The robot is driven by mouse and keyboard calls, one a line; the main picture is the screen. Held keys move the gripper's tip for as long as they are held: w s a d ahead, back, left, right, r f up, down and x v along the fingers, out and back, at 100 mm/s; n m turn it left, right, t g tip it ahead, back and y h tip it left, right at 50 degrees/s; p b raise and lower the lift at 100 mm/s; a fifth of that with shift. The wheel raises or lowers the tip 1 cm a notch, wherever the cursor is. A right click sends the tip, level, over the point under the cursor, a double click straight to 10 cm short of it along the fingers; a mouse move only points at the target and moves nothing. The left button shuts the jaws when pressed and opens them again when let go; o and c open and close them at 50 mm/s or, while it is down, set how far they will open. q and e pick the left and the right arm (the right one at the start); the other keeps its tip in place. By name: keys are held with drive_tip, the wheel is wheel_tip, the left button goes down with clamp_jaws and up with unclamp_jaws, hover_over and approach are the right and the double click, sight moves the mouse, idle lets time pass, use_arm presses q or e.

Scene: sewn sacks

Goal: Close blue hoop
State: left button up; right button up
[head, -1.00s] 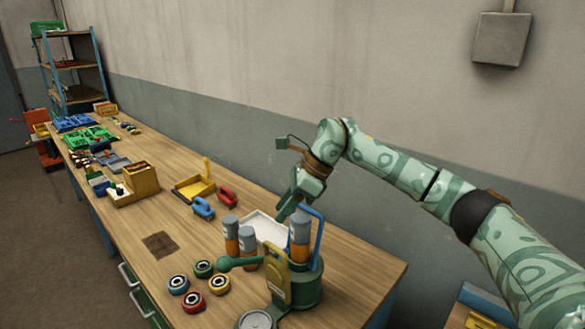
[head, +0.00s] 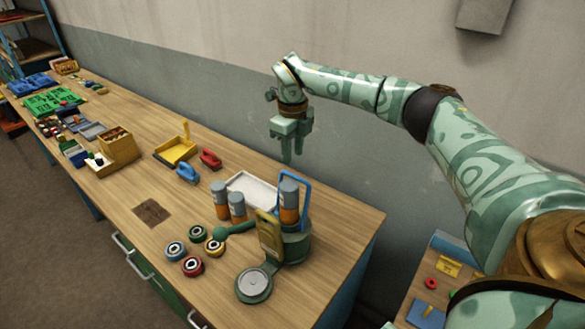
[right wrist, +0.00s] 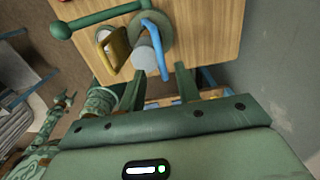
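The blue hoop (head: 309,194) stands upright at the green fixture (head: 297,246) near the table's right end. A grey and orange cylinder (head: 289,201) stands in the fixture beside the hoop. The hoop also shows in the right wrist view (right wrist: 160,52), just beyond my fingers. My right gripper (head: 288,152) hangs fingers down, behind and above the hoop and apart from it. In the right wrist view its two fingers (right wrist: 158,86) are spread with nothing between them. My left gripper is not seen in the head view.
A yellow plate (head: 270,236) and a green ball-ended lever (head: 222,231) are on the fixture's front. Two more cylinders (head: 221,197) and a white tray (head: 252,192) stand close by. Several coloured rings (head: 192,265) lie in front. The wall is behind the table.

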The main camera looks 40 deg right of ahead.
wheel_tip(320, 180, down, 6)
drive_tip(key=shift+f, duration=0.1)
drive_tip(key=shift+s, duration=0.1)
